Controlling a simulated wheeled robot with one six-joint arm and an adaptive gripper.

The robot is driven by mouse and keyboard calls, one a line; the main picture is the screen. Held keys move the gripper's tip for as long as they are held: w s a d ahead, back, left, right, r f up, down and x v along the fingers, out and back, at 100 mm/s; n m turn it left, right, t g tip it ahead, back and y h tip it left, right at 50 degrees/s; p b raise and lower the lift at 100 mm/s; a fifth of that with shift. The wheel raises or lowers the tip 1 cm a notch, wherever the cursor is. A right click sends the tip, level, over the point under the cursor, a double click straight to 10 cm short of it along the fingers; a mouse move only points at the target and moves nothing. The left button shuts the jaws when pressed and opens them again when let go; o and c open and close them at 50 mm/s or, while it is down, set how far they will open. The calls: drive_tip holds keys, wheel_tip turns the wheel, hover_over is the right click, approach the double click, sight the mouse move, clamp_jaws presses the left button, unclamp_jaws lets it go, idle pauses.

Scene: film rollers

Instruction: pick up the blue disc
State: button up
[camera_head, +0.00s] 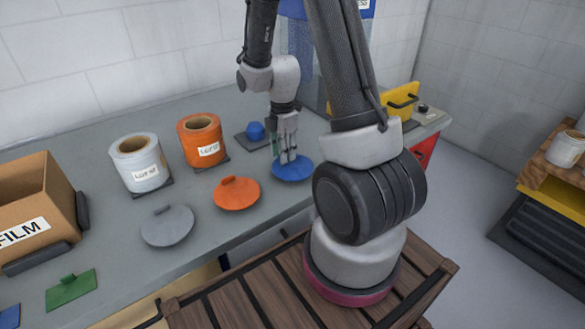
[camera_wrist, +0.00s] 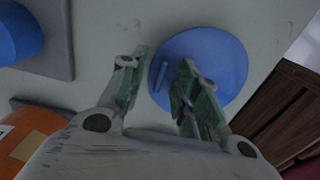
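The blue disc (camera_head: 294,172) lies flat on the grey counter, to the right of the orange disc. In the wrist view the blue disc (camera_wrist: 222,58) shows a thin raised blue tab. My gripper (camera_head: 287,158) points down at the disc, close over it. In the wrist view my gripper (camera_wrist: 163,90) is open, its two green-padded fingers apart. The tab appears between the fingers, with a gap on each side. The right finger covers part of the disc. I cannot tell how far the fingertips are above the counter.
An orange disc (camera_head: 237,193), a grey disc (camera_head: 167,226) and a green plate (camera_head: 71,290) lie to the left. White (camera_head: 140,162) and orange (camera_head: 202,141) film rolls stand behind. A blue knobbed object (camera_head: 256,131) sits on a dark pad near the gripper. The counter's front edge is close.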

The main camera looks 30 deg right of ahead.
clamp_jaws()
